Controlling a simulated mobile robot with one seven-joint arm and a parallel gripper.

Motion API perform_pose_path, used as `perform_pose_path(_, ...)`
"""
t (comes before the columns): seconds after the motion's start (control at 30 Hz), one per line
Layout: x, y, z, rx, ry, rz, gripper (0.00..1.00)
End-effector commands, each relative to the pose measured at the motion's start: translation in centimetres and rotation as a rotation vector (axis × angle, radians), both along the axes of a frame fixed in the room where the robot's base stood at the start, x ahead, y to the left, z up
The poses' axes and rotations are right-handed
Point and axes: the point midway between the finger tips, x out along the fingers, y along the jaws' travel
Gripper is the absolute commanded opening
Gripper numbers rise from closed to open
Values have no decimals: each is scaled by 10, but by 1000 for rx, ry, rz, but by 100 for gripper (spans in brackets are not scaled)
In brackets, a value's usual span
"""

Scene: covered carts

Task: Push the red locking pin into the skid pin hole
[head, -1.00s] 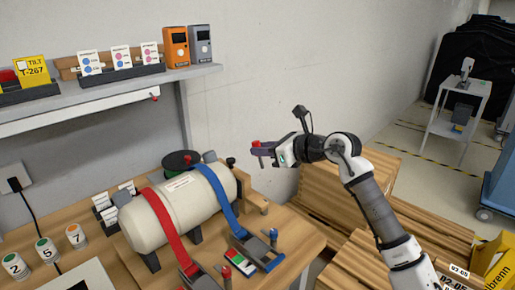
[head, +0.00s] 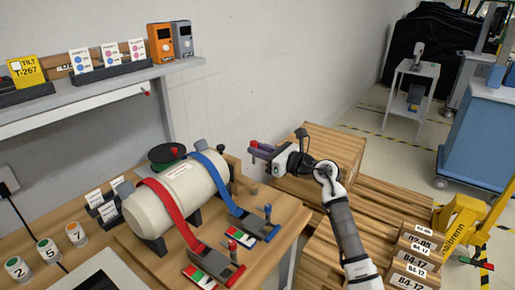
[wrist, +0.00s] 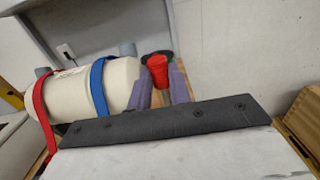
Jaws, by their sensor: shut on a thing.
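My gripper (head: 260,152) is shut on the red locking pin (head: 254,144), to the right of the white tank (head: 180,195) and above the bench. In the wrist view the pin's red head (wrist: 158,62) shows between the two purple-grey fingers, with a grey shank below it. The tank lies on dark saddles on a wooden skid (head: 150,262), under a red strap (head: 170,210) and a blue strap (head: 216,182). The pin is apart from the skid. I cannot make out the pin hole in either view.
Two strap ratchets (head: 262,226) lie at the skid's front right. A shelf (head: 110,82) with cards and two devices hangs above the bench. Numbered jars (head: 76,234) stand at left. Wooden crates (head: 330,160) and pallets are at right, below my arm.

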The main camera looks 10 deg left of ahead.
Motion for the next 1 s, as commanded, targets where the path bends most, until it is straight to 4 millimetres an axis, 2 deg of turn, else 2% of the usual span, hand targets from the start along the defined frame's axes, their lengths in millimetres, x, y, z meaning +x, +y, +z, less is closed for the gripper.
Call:
perform_pose_path(0.53, 0, 0, -2, 2, -2, -3, 0)
perform_pose_path(1.0, 0, 0, -49, 2, -1, -3, 0)
